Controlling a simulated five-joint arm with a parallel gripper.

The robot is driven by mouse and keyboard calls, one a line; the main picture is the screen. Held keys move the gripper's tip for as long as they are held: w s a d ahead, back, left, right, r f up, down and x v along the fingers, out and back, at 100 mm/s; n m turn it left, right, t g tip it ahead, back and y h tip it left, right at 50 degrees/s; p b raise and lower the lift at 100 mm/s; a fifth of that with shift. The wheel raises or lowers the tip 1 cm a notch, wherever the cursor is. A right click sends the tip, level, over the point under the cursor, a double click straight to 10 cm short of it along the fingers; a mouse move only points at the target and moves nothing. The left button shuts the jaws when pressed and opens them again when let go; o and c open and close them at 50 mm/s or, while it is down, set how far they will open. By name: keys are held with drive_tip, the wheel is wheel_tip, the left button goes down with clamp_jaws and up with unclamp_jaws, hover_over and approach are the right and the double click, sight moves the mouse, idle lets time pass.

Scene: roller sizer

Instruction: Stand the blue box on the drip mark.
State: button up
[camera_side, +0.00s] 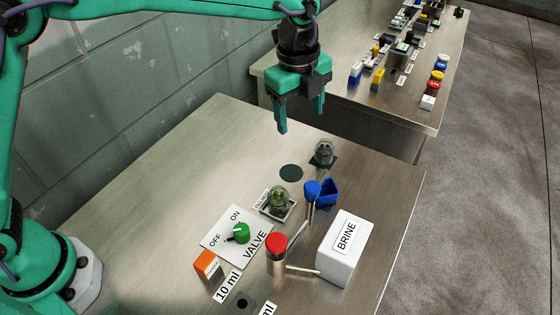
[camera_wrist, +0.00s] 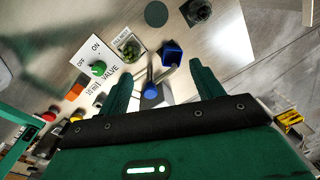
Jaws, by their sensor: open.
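The small open-topped blue box (camera_side: 328,192) stands on the metal table, just behind a blue-capped post (camera_side: 312,190). It also shows in the wrist view (camera_wrist: 172,53), between and beyond my fingers. The drip mark (camera_side: 291,172) is a flat dark green disc on the table, to the left of and behind the box; it shows bare near the top of the wrist view (camera_wrist: 156,14). My gripper (camera_side: 300,120) is open and empty, pointing down, well above the table. Its two fingers (camera_wrist: 159,65) frame the lower middle of the wrist view.
Another (camera_side: 323,152) stands behind on a dark square. A white BRINE box (camera_side: 345,250), a red-capped post (camera_side: 276,245), a valve panel (camera_side: 222,241) and an orange block (camera_side: 207,264) are nearer. The table's left is clear.

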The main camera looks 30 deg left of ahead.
drive_tip(key=s+a+r+n+t, duration=0.1)
drive_tip(key=s+a+r+n, duration=0.4)
drive_tip(key=a, duration=0.4)
drive_tip(key=s+a+r+n+t, duration=0.1)
drive_tip(key=s+a+r+n, duration=0.4)
drive_tip(key=a, duration=0.4)
drive_tip(key=s+a+f+n+t, duration=0.1)
drive_tip(key=s+a+f+n, duration=0.1)
drive_tip(key=s+a+n, duration=0.3)
drive_tip(key=s+a+f+n+t, duration=0.2)
drive_tip(key=s+a+f+n, duration=0.1)
drive_tip(key=s+a+n, duration=0.2)
drive_tip(key=s+n, duration=0.2)
drive_tip(key=s, duration=0.1)
drive_tip(key=shift+s+n, duration=0.35)
drive_tip(key=shift+n, duration=0.05)
